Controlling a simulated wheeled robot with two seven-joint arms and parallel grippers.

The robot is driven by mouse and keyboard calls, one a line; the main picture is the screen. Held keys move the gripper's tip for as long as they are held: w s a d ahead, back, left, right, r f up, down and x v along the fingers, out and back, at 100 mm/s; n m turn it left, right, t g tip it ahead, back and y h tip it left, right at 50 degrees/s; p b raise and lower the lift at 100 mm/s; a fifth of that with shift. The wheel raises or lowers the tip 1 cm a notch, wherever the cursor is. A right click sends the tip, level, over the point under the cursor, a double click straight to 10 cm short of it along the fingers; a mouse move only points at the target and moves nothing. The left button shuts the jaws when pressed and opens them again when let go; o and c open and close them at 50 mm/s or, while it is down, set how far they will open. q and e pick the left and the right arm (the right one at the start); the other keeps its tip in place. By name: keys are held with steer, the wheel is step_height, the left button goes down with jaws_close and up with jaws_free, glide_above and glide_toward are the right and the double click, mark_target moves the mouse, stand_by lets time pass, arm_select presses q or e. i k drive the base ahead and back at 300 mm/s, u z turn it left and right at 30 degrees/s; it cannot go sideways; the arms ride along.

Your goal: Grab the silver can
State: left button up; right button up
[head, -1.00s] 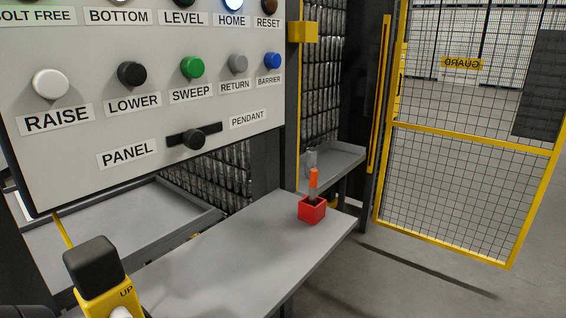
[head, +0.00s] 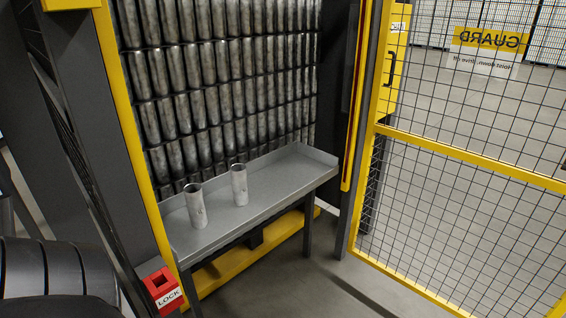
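Two silver cans stand upright on a grey metal shelf (head: 270,193) in the head view. The nearer can (head: 196,206) is toward the shelf's left end. The other can (head: 239,185) stands a little to its right and farther back. Both look open at the top, and they stand apart from each other. Neither of my grippers shows in the head view. A dark ribbed rounded shape at the lower left may be part of my arm, but I cannot tell.
Stacked silver cans (head: 220,80) fill the wall behind the shelf. A yellow post (head: 130,140) stands left of the shelf. A red box marked LOCK (head: 162,290) is at the near left. A yellow mesh guard gate (head: 470,170) stands at right. The shelf's right part is clear.

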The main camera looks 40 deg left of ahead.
mark_target(239, 177)
steer(key=i, duration=0.9)
steer(key=u, duration=1.1)
steer(key=i, duration=1.25)
steer(key=u, duration=2)
